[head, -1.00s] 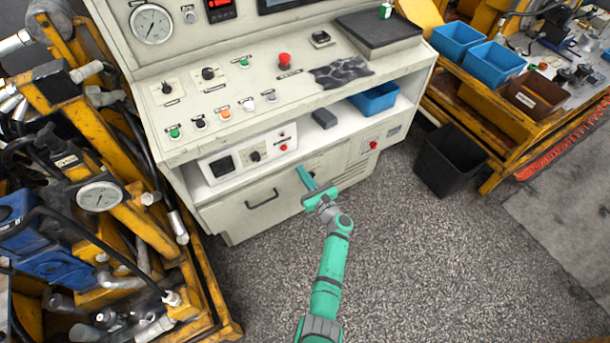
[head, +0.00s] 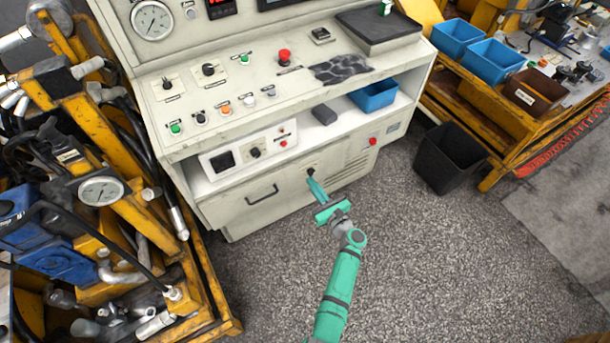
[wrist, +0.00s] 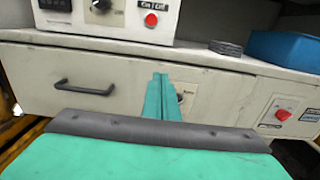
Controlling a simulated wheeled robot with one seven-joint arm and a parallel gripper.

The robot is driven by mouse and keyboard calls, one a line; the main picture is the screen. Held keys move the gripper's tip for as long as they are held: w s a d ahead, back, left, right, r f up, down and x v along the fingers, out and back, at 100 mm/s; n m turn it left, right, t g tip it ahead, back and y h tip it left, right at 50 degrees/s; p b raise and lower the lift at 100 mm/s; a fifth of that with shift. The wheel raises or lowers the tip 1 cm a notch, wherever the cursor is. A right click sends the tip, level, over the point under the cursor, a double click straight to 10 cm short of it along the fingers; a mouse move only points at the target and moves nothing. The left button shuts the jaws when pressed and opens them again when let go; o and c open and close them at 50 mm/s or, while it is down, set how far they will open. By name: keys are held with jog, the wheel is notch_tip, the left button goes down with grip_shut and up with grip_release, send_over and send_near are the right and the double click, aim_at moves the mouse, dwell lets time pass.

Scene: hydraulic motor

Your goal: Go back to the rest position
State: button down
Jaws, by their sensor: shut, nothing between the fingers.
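My gripper (head: 313,184) is green and shut, with nothing between its fingers. In the head view it is in front of the lower front panel of the grey control cabinet (head: 229,214), with its fingertips pointing at the panel near a small black knob (head: 310,171). In the wrist view the shut fingers (wrist: 161,95) point at the same panel and partly cover the knob (wrist: 180,98). I cannot tell whether the fingertips touch the panel. My green arm reaches in from the bottom of the head view.
The drawer handle (head: 262,196) is left of my gripper. A red button (head: 373,141) is to its right. A shelf above holds a blue bin (head: 374,97) and a dark block (head: 324,115). A black bin (head: 449,158) stands on the floor at right. Open grey floor (head: 430,250) surrounds my arm.

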jog(key=s+a+f+n+g+h, duration=0.15)
jog(key=s+f+n, duration=0.25)
jog(key=s, duration=0.7)
jog(key=s+f+n+g+h, duration=0.25)
jog(key=s+n, duration=0.25)
jog(key=s, duration=0.5)
jog(key=s+a+f+n+g+h, duration=0.15)
jog(key=s+f+n, duration=0.25)
jog(key=s, duration=0.7)
jog(key=s+a+r+n+t, duration=0.1)
jog(key=s+r+n, duration=0.4)
jog(key=r, duration=0.4)
jog(key=s+a+r+n+t+h, duration=0.1)
jog(key=s+r+n, duration=0.4)
jog(key=r, duration=0.5)
jog(key=s+a+r+n+t+h, duration=0.1)
jog(key=s+a+r+n+t, duration=0.1)
jog(key=s+r+n, duration=0.4)
notch_tip(320, 180, up, 4)
jog(key=shift+a+f+n+t, duration=0.1)
jog(key=shift+a+n+t, duration=0.25)
jog(key=shift+n, duration=0.65)
